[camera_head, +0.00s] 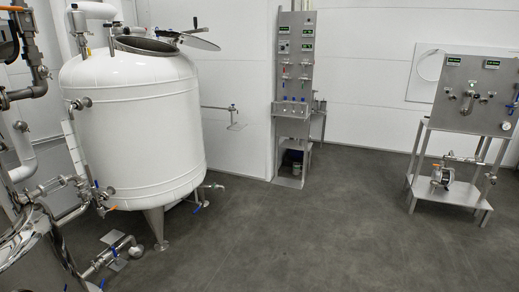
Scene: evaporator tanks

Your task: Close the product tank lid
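A large white tank (137,130) stands on metal legs at the left of the head view. Its round top opening (143,44) is uncovered, with a dark rim. A round metal lid (200,41) with a dark handle is swung out to the right of the opening and juts past the tank's edge. I cannot tell from a label whether this is the product tank. My gripper is not in view.
Steel pipes and a shiny vessel (38,258) crowd the left edge. A tall control panel (295,75) stands at the back wall. A steel instrument stand (468,105) is at the right. The grey floor (300,235) between them is clear.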

